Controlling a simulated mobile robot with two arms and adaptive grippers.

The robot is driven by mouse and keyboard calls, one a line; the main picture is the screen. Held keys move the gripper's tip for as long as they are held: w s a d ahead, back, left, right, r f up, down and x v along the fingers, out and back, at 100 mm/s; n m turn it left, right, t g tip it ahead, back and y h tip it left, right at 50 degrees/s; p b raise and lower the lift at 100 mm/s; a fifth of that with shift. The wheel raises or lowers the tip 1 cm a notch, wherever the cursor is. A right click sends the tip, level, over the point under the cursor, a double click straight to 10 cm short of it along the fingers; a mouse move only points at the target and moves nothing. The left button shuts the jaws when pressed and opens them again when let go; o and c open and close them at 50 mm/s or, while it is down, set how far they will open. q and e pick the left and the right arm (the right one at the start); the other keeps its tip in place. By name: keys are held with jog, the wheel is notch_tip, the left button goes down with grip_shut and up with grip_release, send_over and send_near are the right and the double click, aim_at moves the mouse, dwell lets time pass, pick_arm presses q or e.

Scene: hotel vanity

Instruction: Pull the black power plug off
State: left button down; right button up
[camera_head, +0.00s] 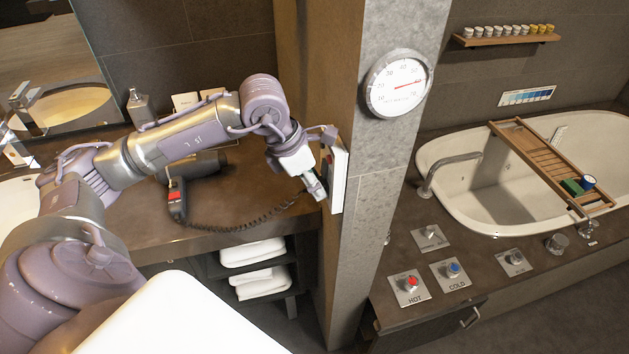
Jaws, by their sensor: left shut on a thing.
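The black power plug is mostly hidden behind my left gripper (317,188), at the white wall plate (340,178) on the side of the pillar. My left gripper is shut on the plug, close to the plate. I cannot tell whether the plug is still seated in the socket. A dark coiled cord (245,227) runs from the gripper's place left across the counter to a black hair dryer (177,200) with a red patch on its handle. My right gripper is not in view.
The brown counter (225,190) lies under my left arm, with folded white towels (252,252) on shelves below. The stone pillar (365,200) carries a round gauge (397,84). Right of it are the bathtub (455,165) and hot and cold knobs (410,284).

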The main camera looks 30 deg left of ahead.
pick_arm(q)
jog(key=shift+a+f, duration=0.1)
jog(key=shift+s+a+b, duration=0.1)
jog(key=shift+s+b, duration=0.05)
jog(key=shift+b, duration=0.15)
jog(key=shift+s+a+b, duration=0.45)
jog(key=shift+s, duration=0.1)
jog(key=shift+s+a, duration=0.1)
jog(key=shift+s+a+b, duration=0.9)
jog(key=shift+s+b, duration=0.25)
jog(key=shift+b, duration=0.25)
